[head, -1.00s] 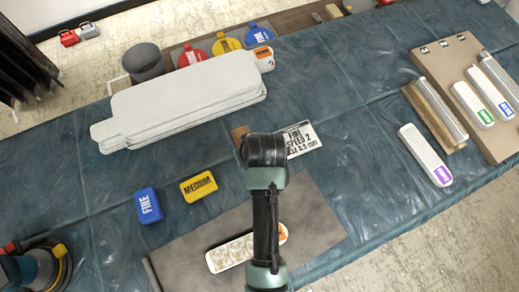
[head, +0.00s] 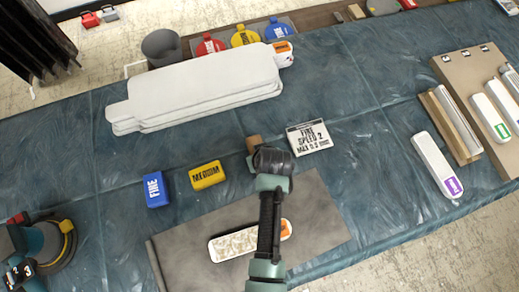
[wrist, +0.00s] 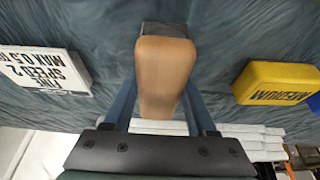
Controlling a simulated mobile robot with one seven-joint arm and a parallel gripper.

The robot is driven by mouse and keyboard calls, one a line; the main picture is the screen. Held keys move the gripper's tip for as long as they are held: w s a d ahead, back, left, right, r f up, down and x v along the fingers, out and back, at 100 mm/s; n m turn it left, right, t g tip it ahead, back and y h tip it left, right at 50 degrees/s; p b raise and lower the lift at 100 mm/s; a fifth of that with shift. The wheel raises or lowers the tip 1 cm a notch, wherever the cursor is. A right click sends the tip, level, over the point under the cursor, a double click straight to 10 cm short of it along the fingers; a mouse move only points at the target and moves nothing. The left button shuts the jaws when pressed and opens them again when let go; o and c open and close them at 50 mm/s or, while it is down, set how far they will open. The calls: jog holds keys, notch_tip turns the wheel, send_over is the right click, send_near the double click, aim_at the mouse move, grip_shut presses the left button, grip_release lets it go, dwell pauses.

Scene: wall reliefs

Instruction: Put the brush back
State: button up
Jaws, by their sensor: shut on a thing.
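The brush (wrist: 165,75) is a wooden block with a dark grey part at its far end, seen in the wrist view. My gripper (wrist: 163,88) is shut on it, with one blue finger on each side of the wood. In the head view a small brown part of the brush (head: 254,143) shows just past the end of my arm (head: 270,165). The arm hides the fingers and most of the brush there. I cannot tell whether the brush touches the table.
A white "FINE SPEED 2" card (head: 308,138) lies right of the brush. Yellow MEDIUM (head: 207,175) and blue FINE (head: 155,189) blocks lie left. White stacked panels (head: 200,92) lie behind. A grey mat (head: 190,245) bears a white-and-orange case (head: 232,245) under my arm.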

jog(key=o, duration=1.2)
jog(key=shift+f, duration=0.1)
jog(key=shift+r, duration=0.25)
jog(key=p+v, duration=0.1)
jog(key=v, duration=1)
jog(key=shift+s+r, duration=0.15)
jog(key=shift+r, duration=0.25)
jog(key=w+r+m+t, duration=0.1)
jog(key=w+r+t, duration=0.35)
jog(key=r, duration=0.75)
jog(key=w+r+t+h, duration=0.1)
jog(key=w+r+t, duration=0.2)
jog(key=w+r, duration=0.55)
jog(key=w+r+m+t, duration=0.1)
jog(key=w+r+t, duration=0.25)
jog(key=r, duration=1.05)
jog(key=s+r+t, duration=0.4)
jog(key=r, duration=0.7)
jog(key=s+a+r+m+t, duration=0.1)
jog(key=s+r+t, duration=0.3)
jog(key=r, duration=0.6)
jog(key=s+r+t, duration=0.4)
jog(key=s+r, duration=0.1)
jog(key=r, duration=0.6)
jog(key=shift+s+a+r+m, duration=0.2)
jog(key=shift+s+r+m, duration=0.1)
jog(key=shift+r, duration=0.05)
